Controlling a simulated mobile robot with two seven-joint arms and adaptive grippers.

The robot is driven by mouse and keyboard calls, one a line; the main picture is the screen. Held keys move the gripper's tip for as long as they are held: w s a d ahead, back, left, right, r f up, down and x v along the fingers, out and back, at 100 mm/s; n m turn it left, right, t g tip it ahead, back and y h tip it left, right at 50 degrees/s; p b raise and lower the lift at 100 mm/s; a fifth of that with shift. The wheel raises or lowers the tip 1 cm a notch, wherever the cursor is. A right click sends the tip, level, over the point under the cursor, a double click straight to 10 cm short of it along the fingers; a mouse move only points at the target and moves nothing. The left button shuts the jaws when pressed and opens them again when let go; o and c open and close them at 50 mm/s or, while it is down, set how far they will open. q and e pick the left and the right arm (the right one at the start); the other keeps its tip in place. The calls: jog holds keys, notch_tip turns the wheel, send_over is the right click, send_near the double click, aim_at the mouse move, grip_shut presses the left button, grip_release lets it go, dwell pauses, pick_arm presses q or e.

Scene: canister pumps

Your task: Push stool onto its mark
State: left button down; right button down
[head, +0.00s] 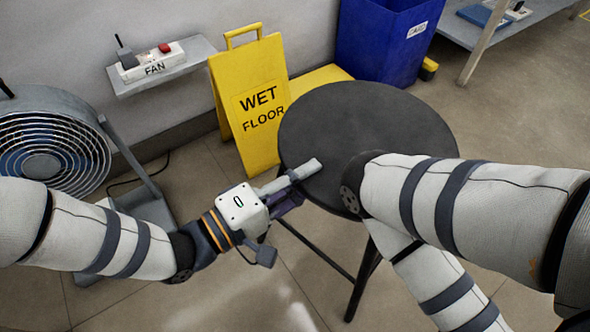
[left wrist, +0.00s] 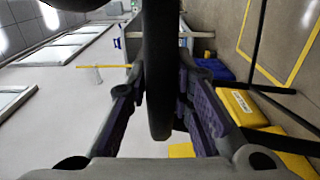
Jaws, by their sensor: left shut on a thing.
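The stool has a round black seat (head: 365,125) and dark legs (head: 362,285), and stands upright in the middle of the head view. My left gripper (head: 296,186) is shut on the near left rim of the seat. In the left wrist view the seat (left wrist: 159,75) shows edge-on as a dark band between the two purple-padded fingers (left wrist: 160,105). A yellow outline (left wrist: 270,74) is painted on the floor in that view; I cannot tell whether it is the stool's mark. My right arm reaches in over the seat's right side, but its gripper is out of view.
A yellow wet-floor sign (head: 253,100) stands just behind the stool at left. A blue bin (head: 385,40) is behind it. A fan (head: 45,140) and a wall shelf (head: 165,68) with a switch box are at left. A bench (head: 480,35) is at back right; open floor lies before it.

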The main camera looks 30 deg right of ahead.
aim_at(346, 154)
pick_arm(q)
jog(key=shift+w+d+b, duration=0.1)
jog(key=shift+d+b, duration=0.25)
jog(key=shift+d, duration=1.05)
jog(key=shift+d, duration=0.2)
jog(key=shift+d+r+b, duration=0.25)
jog(key=shift+d+b, duration=0.25)
jog(key=shift+d, duration=0.55)
jog(key=shift+s+d+r+b, duration=0.1)
jog(key=shift+d+b, duration=0.15)
jog(key=shift+d, duration=0.25)
jog(key=shift+s+d+r+b, duration=0.1)
jog(key=shift+d+b, duration=0.15)
jog(key=shift+d, duration=0.2)
jog(key=c, duration=2.3)
grip_release()
jog(key=shift+d+r, duration=0.1)
jog(key=shift+d, duration=0.15)
jog(key=shift+d, duration=0.1)
